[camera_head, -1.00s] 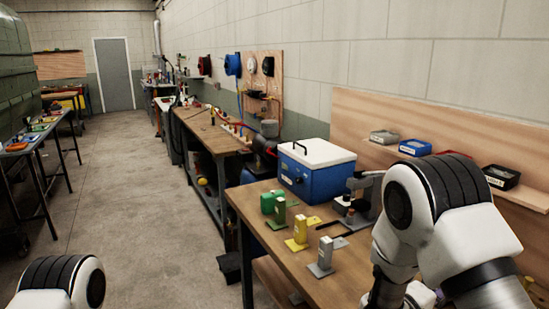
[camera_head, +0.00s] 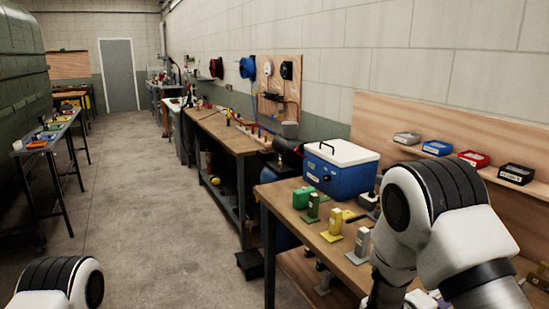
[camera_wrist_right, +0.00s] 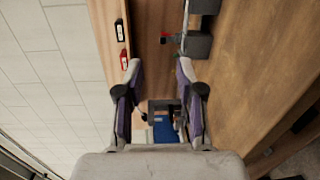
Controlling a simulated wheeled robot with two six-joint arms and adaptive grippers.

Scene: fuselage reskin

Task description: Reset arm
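My right arm (camera_head: 440,215) comes in at the lower right of the head view, bent over the front bench; its gripper is hidden there behind the arm. In the right wrist view, my right gripper (camera_wrist_right: 160,68) has its two fingers well apart with nothing between the tips. My left arm (camera_head: 60,282) shows only as a rounded white and black joint at the lower left of the head view. The left gripper is out of view.
The near bench (camera_head: 285,210) holds a blue cooler (camera_head: 340,175), a green block (camera_head: 312,208), a yellow block (camera_head: 334,224) and a grey block (camera_head: 361,243). Small bins (camera_head: 473,158) line the wall shelf. The floor (camera_head: 160,200) at left is open.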

